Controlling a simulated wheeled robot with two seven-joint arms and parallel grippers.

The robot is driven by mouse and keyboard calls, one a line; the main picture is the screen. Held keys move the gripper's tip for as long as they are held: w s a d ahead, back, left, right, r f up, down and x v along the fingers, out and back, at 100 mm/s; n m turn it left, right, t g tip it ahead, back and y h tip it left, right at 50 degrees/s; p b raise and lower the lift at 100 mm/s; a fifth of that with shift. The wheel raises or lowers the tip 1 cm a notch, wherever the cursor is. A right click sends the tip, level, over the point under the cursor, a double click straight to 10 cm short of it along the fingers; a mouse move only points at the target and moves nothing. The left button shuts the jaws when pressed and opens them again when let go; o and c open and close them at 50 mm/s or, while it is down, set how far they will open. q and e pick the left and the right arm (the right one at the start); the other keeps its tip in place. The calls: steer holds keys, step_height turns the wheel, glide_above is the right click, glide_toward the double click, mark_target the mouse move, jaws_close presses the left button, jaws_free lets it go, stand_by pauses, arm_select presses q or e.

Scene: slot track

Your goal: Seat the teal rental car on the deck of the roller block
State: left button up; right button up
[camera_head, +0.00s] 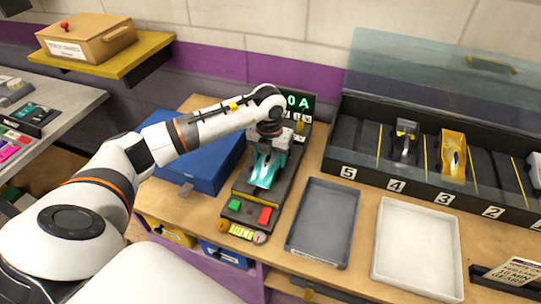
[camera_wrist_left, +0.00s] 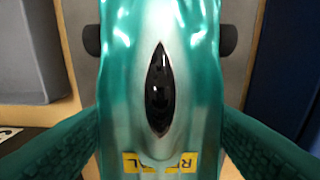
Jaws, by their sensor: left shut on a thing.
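The teal rental car (camera_head: 264,171) is over the roller block (camera_head: 243,189), its nose toward the block's front end. My left gripper (camera_head: 270,146) reaches down over the car from behind and is shut on it. In the left wrist view the teal car (camera_wrist_left: 190,60) fills the middle, with a dark canopy and a yellow label that is partly readable. Two dark green finger pads press on its sides. I cannot tell whether the car touches the deck, as the car and gripper hide most of it. My right gripper is not in view.
A grey tray (camera_head: 324,222) and a white tray (camera_head: 417,248) lie to the right on the bench. A blue box (camera_head: 183,152) stands left of the block. Behind the trays, a dark rack with numbered lanes holds a black car (camera_head: 405,143) and a yellow car (camera_head: 452,158).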

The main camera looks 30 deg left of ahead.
arm_select(q)
steer(key=shift+f, duration=0.2)
stand_by(0.6)
steer(key=o, duration=1.2)
steer(key=shift+r+p, duration=2.85)
steer(key=shift+r, duration=2.15)
